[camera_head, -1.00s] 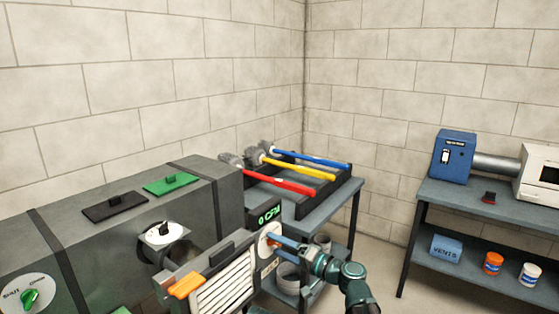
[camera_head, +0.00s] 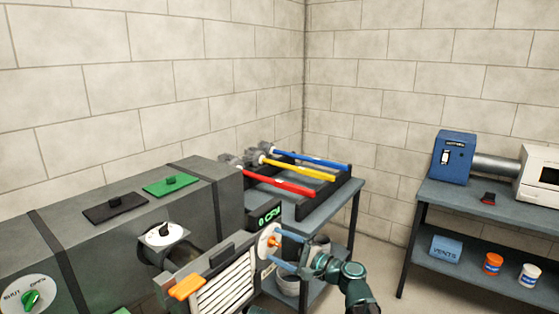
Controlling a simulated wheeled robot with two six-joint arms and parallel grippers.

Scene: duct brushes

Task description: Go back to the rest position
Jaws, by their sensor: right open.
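My right gripper (camera_head: 282,250) is open, its two blue fingers spread on either side of a small orange knob (camera_head: 274,241). The knob sits on a white round dial (camera_head: 264,243) on the grey unit's right face. I cannot tell whether the fingers touch the dial. My left gripper is not in view. Three brushes with grey bristles lie on a dark rack: red (camera_head: 278,181), yellow (camera_head: 300,169) and blue (camera_head: 312,159).
The grey duct (camera_head: 100,245) fills the left, with a black plate (camera_head: 115,207), a green plate (camera_head: 170,184) and a shut/open dial (camera_head: 28,295). A small display (camera_head: 268,217) reads 0 CFM. At right, a bench (camera_head: 470,199) carries a blue blower (camera_head: 452,158). Floor (camera_head: 385,250) shows between the benches.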

